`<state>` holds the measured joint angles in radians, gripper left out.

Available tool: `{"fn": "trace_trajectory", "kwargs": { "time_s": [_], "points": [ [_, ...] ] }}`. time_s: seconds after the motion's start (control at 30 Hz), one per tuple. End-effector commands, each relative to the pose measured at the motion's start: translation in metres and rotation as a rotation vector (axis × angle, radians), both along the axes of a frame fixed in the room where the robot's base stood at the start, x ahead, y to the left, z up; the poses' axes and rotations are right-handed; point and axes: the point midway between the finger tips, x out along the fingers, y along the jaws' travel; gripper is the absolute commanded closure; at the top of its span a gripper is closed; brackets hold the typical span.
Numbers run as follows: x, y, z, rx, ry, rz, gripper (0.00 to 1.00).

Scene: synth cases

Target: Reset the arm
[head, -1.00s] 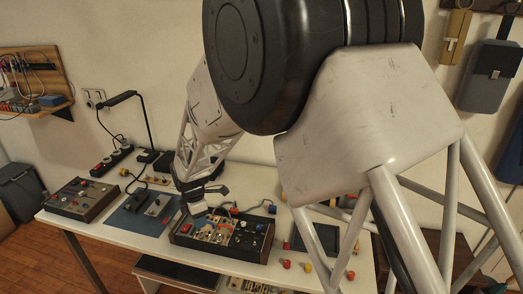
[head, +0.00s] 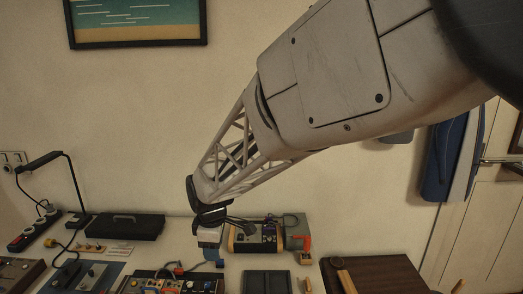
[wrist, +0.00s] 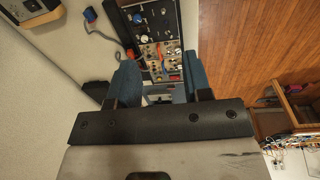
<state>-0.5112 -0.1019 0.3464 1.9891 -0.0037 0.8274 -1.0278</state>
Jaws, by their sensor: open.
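My arm reaches from the upper right of the head view down to the table. My gripper (head: 212,258) hangs above the table at the lower middle of that view, just behind and right of a control box with knobs (head: 170,283). In the wrist view its two blue fingers (wrist: 158,64) stand apart, with nothing seen held between them. The knobbed control box (wrist: 158,30) shows beyond and between the fingers, at a distance.
A yellow-edged device (head: 254,237) stands behind the gripper to the right. A black case (head: 127,226) and a lamp (head: 42,160) are at the left. A dark tray (head: 267,282) lies at the front.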

Motion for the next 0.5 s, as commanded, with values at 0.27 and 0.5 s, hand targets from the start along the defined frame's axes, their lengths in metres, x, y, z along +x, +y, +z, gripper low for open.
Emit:
{"fn": "trace_trajectory", "kwargs": {
  "time_s": [0.27,0.5],
  "points": [
    [-0.033,-0.090,0.043,0.033,-0.023,-0.324,0.55],
    [-0.073,-0.158,0.068,0.064,-0.041,-0.601,0.55]
  ]
}}
